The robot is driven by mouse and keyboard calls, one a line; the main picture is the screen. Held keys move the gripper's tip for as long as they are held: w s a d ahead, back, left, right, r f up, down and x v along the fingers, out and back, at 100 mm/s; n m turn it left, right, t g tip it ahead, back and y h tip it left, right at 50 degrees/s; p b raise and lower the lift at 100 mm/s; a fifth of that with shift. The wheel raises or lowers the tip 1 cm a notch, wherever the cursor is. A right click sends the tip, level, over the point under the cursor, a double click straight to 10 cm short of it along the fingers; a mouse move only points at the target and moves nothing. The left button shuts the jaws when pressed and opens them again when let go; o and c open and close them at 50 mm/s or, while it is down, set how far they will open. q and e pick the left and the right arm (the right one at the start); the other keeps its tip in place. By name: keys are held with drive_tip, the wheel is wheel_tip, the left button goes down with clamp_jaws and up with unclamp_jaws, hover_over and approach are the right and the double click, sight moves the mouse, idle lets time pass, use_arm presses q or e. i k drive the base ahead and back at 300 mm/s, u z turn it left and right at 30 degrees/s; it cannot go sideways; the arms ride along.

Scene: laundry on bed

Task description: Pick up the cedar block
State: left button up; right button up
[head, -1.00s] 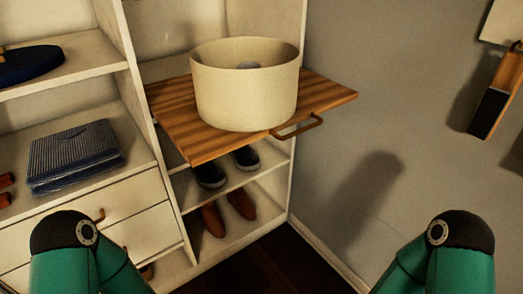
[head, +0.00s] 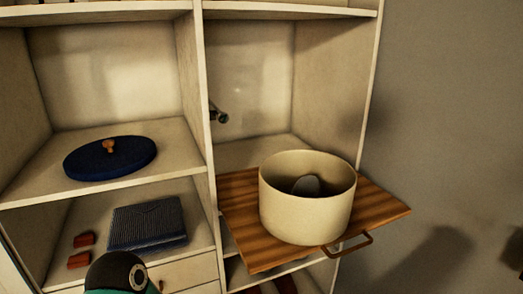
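Two small reddish-brown blocks lie on a shelf at the lower left of the head view, one upper block (head: 84,239) and one lower block (head: 79,259). They look like wood, but I cannot tell for sure that either is the cedar block. They sit left of a folded blue striped cloth (head: 147,226), apart from it. A green and black part of my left arm shows at the bottom edge, in front of the shelf. Neither of my grippers is in view.
A cream round bin (head: 290,215) with a grey thing inside stands on a pulled-out wooden board (head: 240,225) with a handle. A navy lid (head: 90,165) with a wooden knob lies on the shelf above the blocks. A grey wall (head: 450,120) is at right.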

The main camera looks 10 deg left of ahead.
sight(82, 260)
drive_tip(key=z, duration=1.5)
drive_tip(key=i, duration=0.1)
drive_tip(key=u, duration=3.25)
drive_tip(key=k, duration=0.8)
drive_tip(key=u, duration=0.15)
drive_tip(key=i, duration=0.8)
drive_tip(key=z, duration=0.15)
